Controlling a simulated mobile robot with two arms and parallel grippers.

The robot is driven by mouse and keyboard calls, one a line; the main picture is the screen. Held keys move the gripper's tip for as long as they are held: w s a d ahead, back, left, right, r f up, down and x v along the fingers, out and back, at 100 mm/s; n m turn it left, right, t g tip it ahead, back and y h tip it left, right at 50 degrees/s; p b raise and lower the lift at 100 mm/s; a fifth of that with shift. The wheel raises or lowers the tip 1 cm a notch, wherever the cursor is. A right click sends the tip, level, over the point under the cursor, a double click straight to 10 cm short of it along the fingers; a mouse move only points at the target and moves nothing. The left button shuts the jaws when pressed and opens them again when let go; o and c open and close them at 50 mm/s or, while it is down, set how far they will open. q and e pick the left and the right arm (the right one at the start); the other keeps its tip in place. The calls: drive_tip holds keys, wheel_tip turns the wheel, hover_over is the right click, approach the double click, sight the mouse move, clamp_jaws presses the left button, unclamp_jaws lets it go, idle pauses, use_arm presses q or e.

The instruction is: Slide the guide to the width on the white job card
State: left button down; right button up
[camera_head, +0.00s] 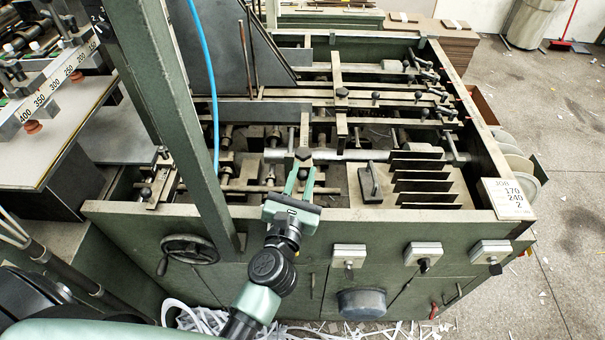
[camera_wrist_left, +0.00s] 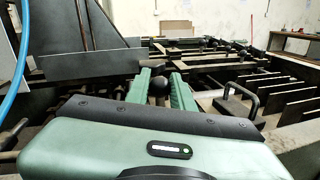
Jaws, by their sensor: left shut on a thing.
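The white job card (camera_head: 508,198) lies at the right front corner of the green machine frame and reads JOB 170 240 2. My left gripper (camera_head: 304,171) reaches over the front wall and is shut on a dark knob (camera_head: 303,154). In the left wrist view the knob (camera_wrist_left: 158,88) sits between the two green fingers. The knob is at the near end of a narrow metal bar (camera_head: 305,130), which seems to be part of the guide. Its lower joint is hidden by my gripper. My right gripper is not in view.
A round cross rod (camera_head: 380,155) runs beside the knob. Right of it stand a block with a handle (camera_head: 370,183) and several upright dark plates (camera_head: 425,185). A numbered scale (camera_head: 55,83) lies at the upper left. A handwheel (camera_head: 190,249) is on the front wall.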

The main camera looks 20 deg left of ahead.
use_arm(q)
drive_tip(key=s, duration=0.2)
drive_tip(key=s+d+b, duration=0.1)
drive_tip(key=s, duration=0.1)
drive_tip(key=shift+f, duration=0.1)
drive_tip(key=shift+s+d, duration=0.1)
drive_tip(key=shift+s, duration=0.05)
drive_tip(key=c, duration=1.2)
unclamp_jaws()
drive_tip(key=shift+w, duration=0.3)
drive_tip(key=shift+s+b, duration=0.4)
drive_tip(key=shift+s, duration=0.1)
drive_tip(key=s+b, duration=0.1)
drive_tip(key=s, duration=0.1)
drive_tip(key=s+b, duration=0.1)
drive_tip(key=s, duration=0.1)
drive_tip(key=s+b, duration=0.1)
drive_tip(key=s, duration=0.1)
drive_tip(key=shift+s+d+f, duration=0.1)
drive_tip(key=shift+s+d, duration=0.1)
drive_tip(key=shift+d, duration=0.1)
drive_tip(key=shift+s+b, duration=0.25)
drive_tip(key=shift+b, duration=0.05)
drive_tip(key=shift+r, duration=0.2)
